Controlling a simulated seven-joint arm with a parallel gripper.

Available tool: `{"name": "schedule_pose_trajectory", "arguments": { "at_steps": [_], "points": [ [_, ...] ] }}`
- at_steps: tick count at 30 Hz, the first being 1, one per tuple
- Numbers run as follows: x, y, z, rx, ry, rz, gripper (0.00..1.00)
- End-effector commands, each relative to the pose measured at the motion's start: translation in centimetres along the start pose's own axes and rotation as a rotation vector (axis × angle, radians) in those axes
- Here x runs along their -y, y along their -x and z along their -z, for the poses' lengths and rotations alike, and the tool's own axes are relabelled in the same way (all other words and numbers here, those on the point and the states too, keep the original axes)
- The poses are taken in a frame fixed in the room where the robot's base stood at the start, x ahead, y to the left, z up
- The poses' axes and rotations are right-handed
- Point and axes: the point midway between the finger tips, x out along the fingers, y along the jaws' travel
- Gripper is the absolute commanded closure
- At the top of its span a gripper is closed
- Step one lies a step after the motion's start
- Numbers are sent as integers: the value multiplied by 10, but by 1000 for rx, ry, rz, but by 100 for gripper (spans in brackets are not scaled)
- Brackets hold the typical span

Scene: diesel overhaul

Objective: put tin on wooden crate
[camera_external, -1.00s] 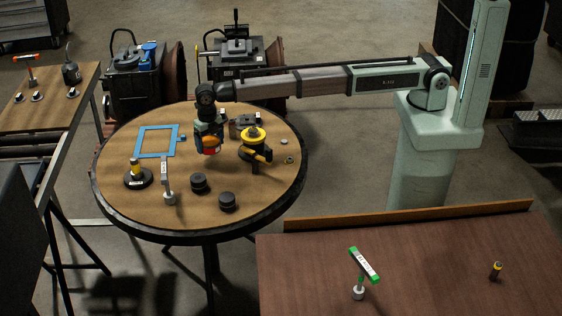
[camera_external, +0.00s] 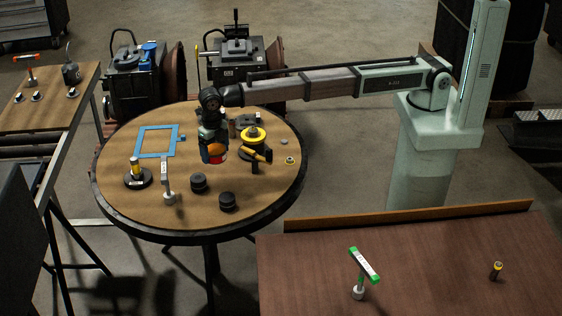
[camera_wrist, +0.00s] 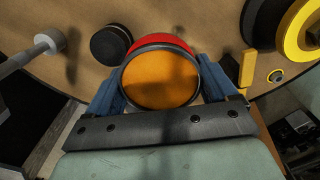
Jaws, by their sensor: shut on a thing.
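The tin (camera_external: 217,157) shows a red side and an orange top in the external view, below my gripper (camera_external: 213,147) over the round table. In the wrist view the tin (camera_wrist: 160,78) has an orange end with a dark rim and a red edge beyond it. The blue fingers of my gripper (camera_wrist: 161,88) are shut on it from both sides. The tin appears held above the tabletop, but the exact height is hard to judge. I cannot clearly make out a wooden crate in either view.
The round table (camera_external: 235,213) carries a blue frame (camera_external: 140,141), black discs (camera_external: 198,182), a yellow-and-black wheel-like part (camera_external: 253,137) and a hammer-like tool (camera_external: 168,178). A brown table (camera_external: 420,265) at the lower right holds a green-headed tool (camera_external: 363,266) and has open room.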

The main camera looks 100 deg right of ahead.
Motion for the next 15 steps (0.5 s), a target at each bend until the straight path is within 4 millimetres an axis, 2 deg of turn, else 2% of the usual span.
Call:
{"name": "schedule_pose_trajectory", "arguments": {
  "at_steps": [1,9,15],
  "points": [
    [-11,0,22,0,29,0,59],
    [-56,-3,123,-1,157,3,59],
    [-82,-5,200,-1,252,6,59]
  ]
}}
